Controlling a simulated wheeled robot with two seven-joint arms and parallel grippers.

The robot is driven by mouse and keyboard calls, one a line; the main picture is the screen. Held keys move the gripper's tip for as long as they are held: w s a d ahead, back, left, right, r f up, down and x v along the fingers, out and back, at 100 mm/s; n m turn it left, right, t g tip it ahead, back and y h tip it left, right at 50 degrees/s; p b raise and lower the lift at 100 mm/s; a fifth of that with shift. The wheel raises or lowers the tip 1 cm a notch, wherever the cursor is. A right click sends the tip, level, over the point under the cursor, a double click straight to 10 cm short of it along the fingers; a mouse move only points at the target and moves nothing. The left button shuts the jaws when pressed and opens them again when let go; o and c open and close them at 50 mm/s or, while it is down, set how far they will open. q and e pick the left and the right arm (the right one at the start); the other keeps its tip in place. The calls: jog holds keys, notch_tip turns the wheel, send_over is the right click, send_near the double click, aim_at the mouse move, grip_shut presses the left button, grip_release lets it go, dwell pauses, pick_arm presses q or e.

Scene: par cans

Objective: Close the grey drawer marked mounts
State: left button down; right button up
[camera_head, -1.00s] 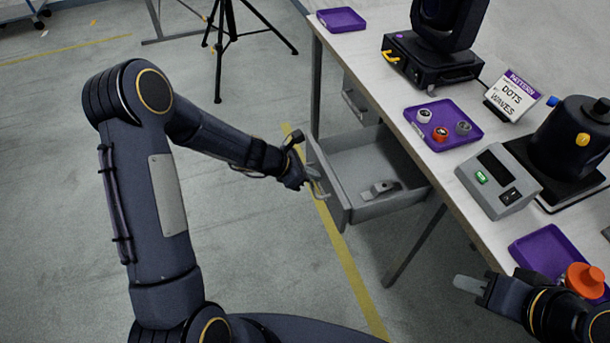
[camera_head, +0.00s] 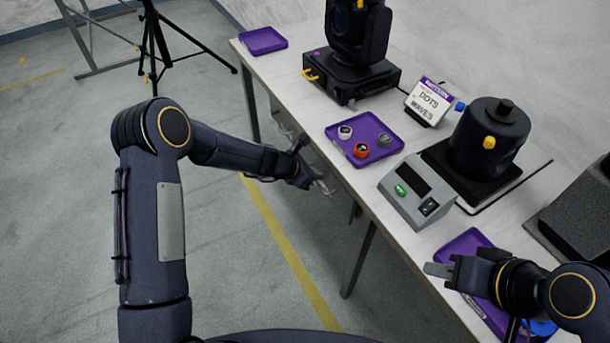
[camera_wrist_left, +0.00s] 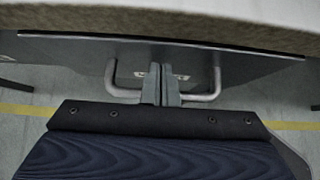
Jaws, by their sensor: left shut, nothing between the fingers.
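The grey drawer (camera_head: 338,172) is under the table edge, and no open interior shows in the head view. In the left wrist view its grey front (camera_wrist_left: 240,68) lies just below the tabletop edge, with a bar handle (camera_wrist_left: 205,98) and a white label partly hidden by my fingers. My left gripper (camera_head: 322,186) is shut and empty at the drawer front; in the wrist view its fingertips (camera_wrist_left: 161,72) lie between the handle's two legs. Whether they touch the front, I cannot tell. My right gripper (camera_head: 432,269) is over the table's near edge; its jaw opening is unclear.
The white table (camera_head: 290,80) holds a purple tray (camera_head: 343,131) with small knobs, a grey switch box (camera_head: 413,205), a black lamp (camera_head: 345,70) and a sign (camera_head: 428,102). Another purple tray (camera_head: 468,240) lies beside my right gripper.

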pick_arm(q)
jog(key=shift+w+d+r, duration=0.15)
jog(key=shift+w+d, duration=0.35)
jog(key=shift+d, duration=0.3)
pick_arm(e)
jog(key=shift+d+r, duration=0.2)
jog(key=shift+r, duration=0.1)
